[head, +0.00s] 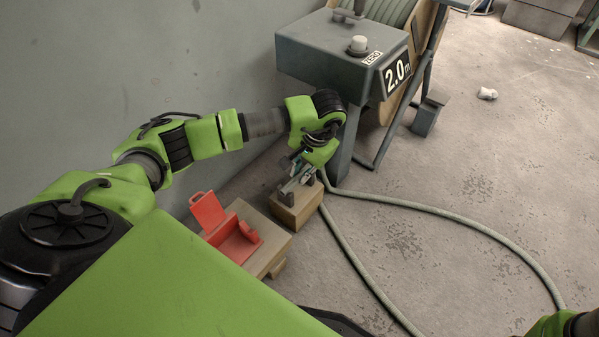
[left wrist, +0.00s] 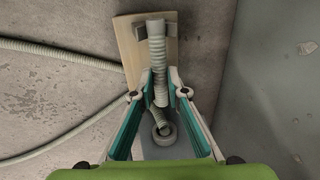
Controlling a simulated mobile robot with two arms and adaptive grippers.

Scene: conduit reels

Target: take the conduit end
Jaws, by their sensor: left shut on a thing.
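The conduit is a grey-green ribbed hose (head: 470,222) that loops over the floor in the head view. In the left wrist view its ribbed end piece (left wrist: 156,48) lies along a wooden block (left wrist: 128,45) and passes between my fingers. My left gripper (left wrist: 163,88) is shut on this piece, with a teal-lined finger on each side. A round grey opening or ring (left wrist: 164,134) shows nearer the palm. In the head view my left gripper (head: 292,178) is over the wooden block (head: 298,208), and the grip is partly hidden by my wrist. My right gripper is out of frame.
A grey counter box (head: 325,52) reading 2.0 m stands by the wall on legs, with a reel (head: 385,14) behind it. A red hinged tool (head: 222,224) sits open on another wooden block (head: 267,250). The floor at right is mostly clear, with a white scrap (head: 487,94).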

